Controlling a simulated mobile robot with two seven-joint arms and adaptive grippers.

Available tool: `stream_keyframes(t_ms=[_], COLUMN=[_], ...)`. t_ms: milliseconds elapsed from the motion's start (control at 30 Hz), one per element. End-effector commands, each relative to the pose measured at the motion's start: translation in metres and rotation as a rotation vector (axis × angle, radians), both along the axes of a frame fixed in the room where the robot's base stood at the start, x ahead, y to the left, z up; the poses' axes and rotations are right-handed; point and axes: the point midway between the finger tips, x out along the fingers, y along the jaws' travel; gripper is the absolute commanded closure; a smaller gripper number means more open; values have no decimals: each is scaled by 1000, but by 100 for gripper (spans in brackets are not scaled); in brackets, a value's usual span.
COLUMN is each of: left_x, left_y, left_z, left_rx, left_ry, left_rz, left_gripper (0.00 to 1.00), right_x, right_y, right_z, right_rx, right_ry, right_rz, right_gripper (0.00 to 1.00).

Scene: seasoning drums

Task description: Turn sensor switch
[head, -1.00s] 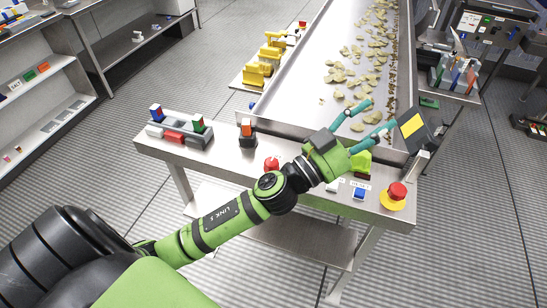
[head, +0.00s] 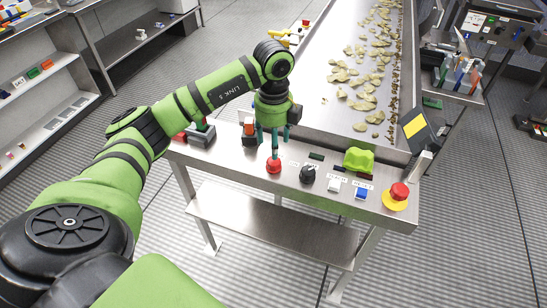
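My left gripper (head: 273,143) is on the green arm from the left and points down over the steel table's back left part. Its teal fingers are spread apart and look empty. One fingertip is just above or beside a red button (head: 273,166); I cannot tell if it touches. A black rotary knob (head: 308,174) stands to the right of the red button. A red-and-black switch (head: 249,129) stands left of the fingers. Which control is the sensor switch cannot be read, as the labels are too small. My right gripper is not in view.
The steel table (head: 330,225) also holds a white button (head: 334,184), a blue button (head: 361,193), a bright green object (head: 358,159) and a red emergency button (head: 398,191) on a yellow base. A tray conveyor (head: 330,110) with chips runs behind. A tilted screen (head: 416,126) stands at right.

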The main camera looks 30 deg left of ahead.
Motion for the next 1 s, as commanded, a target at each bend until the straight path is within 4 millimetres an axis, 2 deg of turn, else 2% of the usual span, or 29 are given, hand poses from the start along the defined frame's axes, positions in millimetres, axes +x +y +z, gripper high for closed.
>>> stream_keyframes(t_ms=[167, 300, 500, 833, 967, 1000], left_x=[-2, -2, -1, -1, -1, -1], left_y=[1, 1, 0, 0, 0, 0], left_z=[-19, -41, -63, -69, -69, -69], left_rx=[5, 3, 1, 2, 2, 2], left_ry=[10, 11, 6, 4, 4, 4], left_rz=[3, 2, 1, -1, -1, -1], left_gripper=[41, 41, 41, 41, 93, 97], right_x=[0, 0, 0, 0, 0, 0], right_y=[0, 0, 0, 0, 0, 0], right_z=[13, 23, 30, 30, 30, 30], right_rx=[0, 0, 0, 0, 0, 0], right_ry=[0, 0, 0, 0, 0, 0], right_rz=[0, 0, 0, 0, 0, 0], right_gripper=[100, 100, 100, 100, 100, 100])
